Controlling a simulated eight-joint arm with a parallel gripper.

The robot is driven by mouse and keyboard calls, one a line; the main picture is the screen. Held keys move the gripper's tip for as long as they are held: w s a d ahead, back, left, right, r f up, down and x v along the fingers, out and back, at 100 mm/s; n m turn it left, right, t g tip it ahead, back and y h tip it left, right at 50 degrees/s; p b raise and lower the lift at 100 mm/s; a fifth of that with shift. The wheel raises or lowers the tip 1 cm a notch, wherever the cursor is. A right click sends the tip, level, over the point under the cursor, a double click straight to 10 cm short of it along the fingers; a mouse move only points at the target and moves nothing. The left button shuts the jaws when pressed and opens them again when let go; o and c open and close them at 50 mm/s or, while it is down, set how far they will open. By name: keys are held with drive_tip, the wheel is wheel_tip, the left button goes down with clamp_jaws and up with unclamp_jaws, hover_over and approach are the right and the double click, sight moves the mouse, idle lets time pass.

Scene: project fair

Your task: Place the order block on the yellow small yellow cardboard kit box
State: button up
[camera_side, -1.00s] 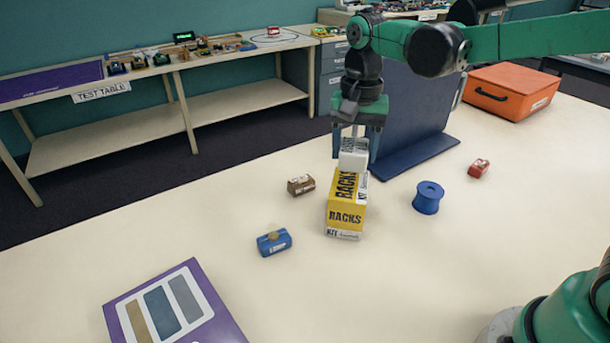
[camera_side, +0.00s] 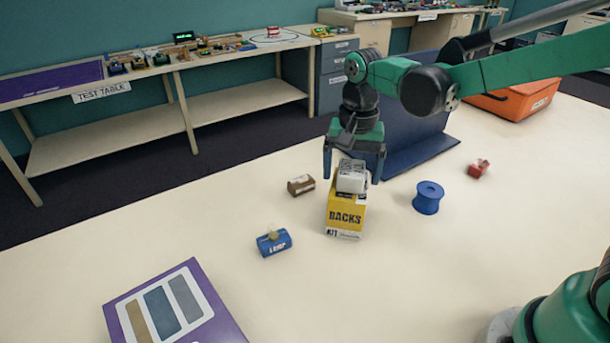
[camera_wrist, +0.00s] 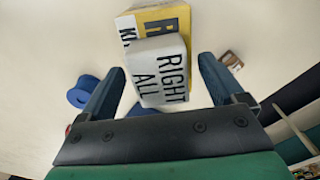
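The white block (camera_side: 352,180), taken as the order block, appears to rest on top of the yellow kit box (camera_side: 346,216). In the wrist view the block (camera_wrist: 160,70) shows black lettering "RIGHT ALL" and covers part of the yellow box (camera_wrist: 180,18). My gripper (camera_side: 353,176) is over the box with its fingers on either side of the block. In the wrist view my gripper (camera_wrist: 162,65) is open, with a gap between each finger and the block. The box's top is largely hidden by the block.
A brown block (camera_side: 301,185) and a blue block (camera_side: 274,242) lie left of the box. A blue spool (camera_side: 428,197) and a small red object (camera_side: 478,169) are to its right. A dark blue panel (camera_side: 412,120) stands behind. A purple-edged board (camera_side: 172,308) lies at front left.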

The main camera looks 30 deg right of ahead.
wheel_tip(320, 180, up, 12)
drive_tip(key=n+t, duration=0.7)
drive_tip(key=n, duration=0.2)
approach(352, 168)
drive_tip(key=s+f, duration=0.1)
drive_tip(key=d+f, duration=0.1)
drive_tip(key=s+d+f, duration=0.1)
drive_tip(key=f, duration=0.1)
drive_tip(key=shift+s+f, duration=0.1)
drive_tip(key=shift+s, duration=0.3)
